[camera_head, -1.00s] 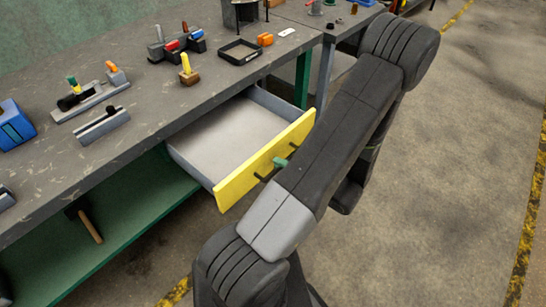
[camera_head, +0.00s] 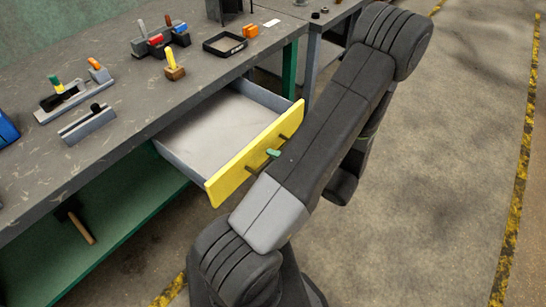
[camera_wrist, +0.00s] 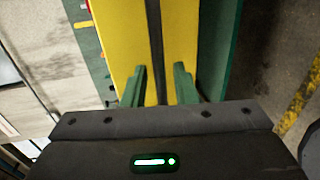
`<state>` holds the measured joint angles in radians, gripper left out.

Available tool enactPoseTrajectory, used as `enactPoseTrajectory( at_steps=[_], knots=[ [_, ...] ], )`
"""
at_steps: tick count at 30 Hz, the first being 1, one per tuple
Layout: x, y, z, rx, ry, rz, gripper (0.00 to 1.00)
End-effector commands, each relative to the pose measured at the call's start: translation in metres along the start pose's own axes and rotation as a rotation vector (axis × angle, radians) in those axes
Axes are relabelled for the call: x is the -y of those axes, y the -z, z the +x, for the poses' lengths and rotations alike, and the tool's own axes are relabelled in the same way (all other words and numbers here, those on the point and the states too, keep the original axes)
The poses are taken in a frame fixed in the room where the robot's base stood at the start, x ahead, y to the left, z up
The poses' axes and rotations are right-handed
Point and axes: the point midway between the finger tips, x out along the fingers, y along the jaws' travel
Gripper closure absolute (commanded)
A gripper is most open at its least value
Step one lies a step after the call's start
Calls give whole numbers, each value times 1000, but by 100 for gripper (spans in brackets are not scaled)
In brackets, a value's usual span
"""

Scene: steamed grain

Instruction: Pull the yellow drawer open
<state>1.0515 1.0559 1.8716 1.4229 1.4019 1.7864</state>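The yellow drawer (camera_head: 232,180) is pulled well out from under the grey workbench, and its pale inside (camera_head: 205,132) shows empty. A dark bar handle (camera_head: 285,137) runs along its yellow front. In the head view my gripper (camera_head: 273,153) is mostly hidden behind my arm; only a bit of green fingertip shows at the handle. In the wrist view my gripper (camera_wrist: 160,83) has its two green fingers apart. The dark handle (camera_wrist: 156,40) passes between them, with a visible gap beside it, and the yellow front (camera_wrist: 118,35) lies behind.
The workbench (camera_head: 120,135) holds a black tray (camera_head: 225,43), a block with a yellow peg (camera_head: 174,68), and several small fixtures. A green lower shelf (camera_head: 110,235) lies beneath, with a hammer (camera_head: 80,225). Open concrete floor (camera_head: 440,180) spreads to the right.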

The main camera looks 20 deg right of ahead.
Motion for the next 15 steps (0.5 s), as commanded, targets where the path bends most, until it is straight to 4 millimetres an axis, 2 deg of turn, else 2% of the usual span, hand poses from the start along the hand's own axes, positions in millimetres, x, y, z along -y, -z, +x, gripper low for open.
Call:
enactPoseTrajectory(
  at_steps=[15],
  knots=[
    [0, -1, -97, 4, 1, -1, 74]
  ],
)
